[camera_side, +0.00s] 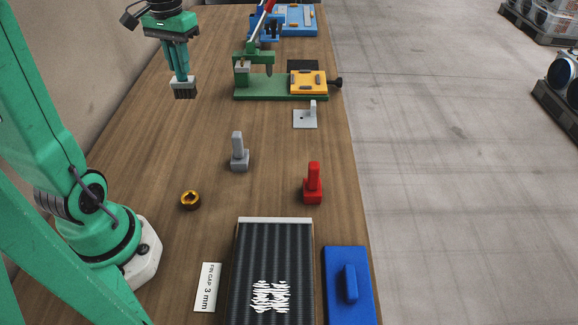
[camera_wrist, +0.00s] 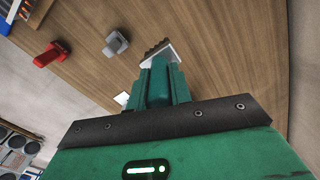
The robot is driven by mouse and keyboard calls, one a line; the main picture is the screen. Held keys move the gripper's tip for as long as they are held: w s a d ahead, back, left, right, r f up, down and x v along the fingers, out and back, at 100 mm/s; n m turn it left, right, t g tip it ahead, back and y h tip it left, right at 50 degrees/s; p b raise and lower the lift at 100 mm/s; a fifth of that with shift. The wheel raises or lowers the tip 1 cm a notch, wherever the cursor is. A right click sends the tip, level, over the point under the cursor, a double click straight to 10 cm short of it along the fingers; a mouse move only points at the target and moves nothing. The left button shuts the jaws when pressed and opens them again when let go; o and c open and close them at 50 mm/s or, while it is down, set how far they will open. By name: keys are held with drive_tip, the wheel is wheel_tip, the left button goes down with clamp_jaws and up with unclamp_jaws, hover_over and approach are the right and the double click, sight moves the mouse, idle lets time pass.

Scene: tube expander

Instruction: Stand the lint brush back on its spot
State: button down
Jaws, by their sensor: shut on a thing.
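My gripper (camera_side: 182,75), green, hangs at the upper left of the side view with its jaws shut on the lint brush. The brush (camera_side: 184,89) is a pale block with dark bristles pointing down. It appears held above the wooden table, apart from other things. In the wrist view the brush (camera_wrist: 157,50) shows past the tips of my gripper (camera_wrist: 158,66), its dark bristles at the far edge. I cannot make out a marked spot for the brush.
A green press (camera_side: 285,92) with a yellow block stands right of the brush. A pale bracket (camera_side: 305,117), grey post (camera_side: 239,153), red post (camera_side: 313,185) and brass ring (camera_side: 190,201) stand nearer. A finned block (camera_side: 240,270) and blue pad (camera_side: 336,310) lie in front.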

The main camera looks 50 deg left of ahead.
sight(186, 97)
wheel_tip(186, 97, down, 10)
drive_tip(key=shift+a+r, duration=0.1)
idle(0.6)
wheel_tip(186, 97, down, 6)
idle(0.7)
drive_tip(key=shift+f, duration=1)
idle(1.3)
drive_tip(key=c, duration=1.2)
unclamp_jaws()
drive_tip(key=shift+r, duration=4)
